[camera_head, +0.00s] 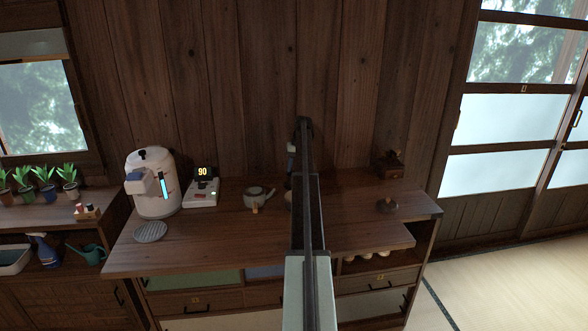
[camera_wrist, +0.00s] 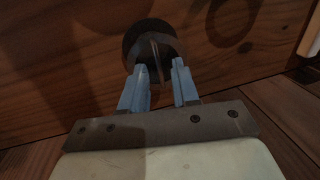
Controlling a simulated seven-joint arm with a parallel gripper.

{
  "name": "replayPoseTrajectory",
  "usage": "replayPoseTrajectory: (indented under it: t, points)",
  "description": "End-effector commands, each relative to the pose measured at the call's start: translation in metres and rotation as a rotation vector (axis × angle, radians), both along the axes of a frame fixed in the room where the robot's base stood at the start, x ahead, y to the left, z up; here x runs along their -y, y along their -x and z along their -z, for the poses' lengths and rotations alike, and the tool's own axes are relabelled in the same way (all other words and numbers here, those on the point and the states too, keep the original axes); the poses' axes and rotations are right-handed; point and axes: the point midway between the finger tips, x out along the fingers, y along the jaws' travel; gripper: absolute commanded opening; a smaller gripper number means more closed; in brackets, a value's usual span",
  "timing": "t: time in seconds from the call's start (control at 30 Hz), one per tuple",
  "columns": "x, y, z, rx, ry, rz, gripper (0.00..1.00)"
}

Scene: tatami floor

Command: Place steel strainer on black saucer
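My gripper (camera_wrist: 158,78) shows in the wrist view with its two blue fingers apart and nothing clearly clamped between them. Just beyond the fingertips is a dark round thing (camera_wrist: 135,35) with a greyish ridged piece over it, lined up with the gap. I cannot tell for sure if this is the steel strainer, the black saucer or both. In the head view my arm crosses the counter's middle and hides the fingers. A small brownish thing (camera_head: 288,197) is partly hidden beside it. A small dark dish-like thing (camera_head: 387,205) lies on the counter's right side.
On the counter (camera_head: 225,250), a white water boiler (camera_head: 155,195), a scale (camera_head: 201,194) reading 90, a teapot (camera_head: 257,197) and a round grey mat (camera_head: 150,232) stand left of my arm. A wooden grinder (camera_head: 388,166) is at the back right. The front of the counter is clear.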

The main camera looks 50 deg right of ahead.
Motion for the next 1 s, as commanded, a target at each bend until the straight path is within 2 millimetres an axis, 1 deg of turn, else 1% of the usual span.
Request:
replayPoseTrajectory:
  t: [0.17, 0.4, 0.6, 0.8, 1.0]
  points:
    - [0.004, 0.003, -0.025, 0.002, 0.002, 0.001, 0.3]
    - [0.011, 0.009, -0.07, 0.001, 0.001, 0.0, 0.3]
    - [0.015, 0.014, -0.099, 0.001, 0.001, 0.0, 0.3]
    - [0.017, 0.016, -0.113, 0.001, 0.001, 0.0, 0.3]
    - [0.017, 0.017, -0.116, 0.0, 0.0, 0.0, 0.3]
